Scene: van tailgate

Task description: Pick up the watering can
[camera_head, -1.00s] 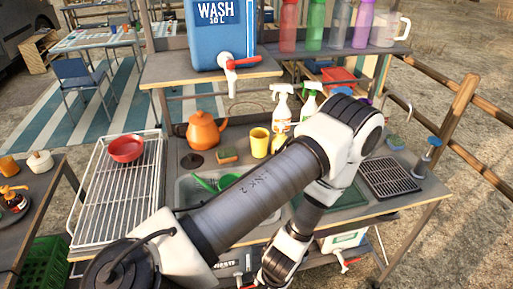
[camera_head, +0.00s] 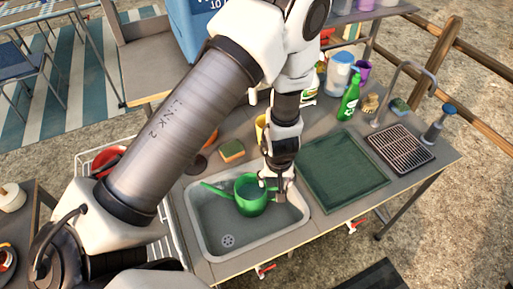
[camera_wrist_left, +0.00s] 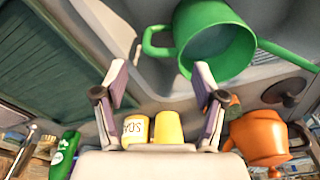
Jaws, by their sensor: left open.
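The green watering can (camera_head: 251,199) stands in the grey sink basin (camera_head: 208,236), its spout pointing left in the head view. My left gripper (camera_head: 280,190) is just right of the can, low over the right part of the basin, pointing down. In the left wrist view the can (camera_wrist_left: 213,38) and its loop handle (camera_wrist_left: 147,40) lie just beyond the fingertips. The open left gripper (camera_wrist_left: 160,75) has nothing between its fingers, and the handle lines up with the gap. My right gripper is not in view.
A dark green mat (camera_head: 345,172) lies right of the sink, then a drain rack (camera_head: 401,148) and a tap (camera_head: 405,80). A sponge (camera_head: 232,150) and yellow cup (camera_head: 260,127) are behind the sink. A green bottle (camera_head: 349,98) stands beyond the mat.

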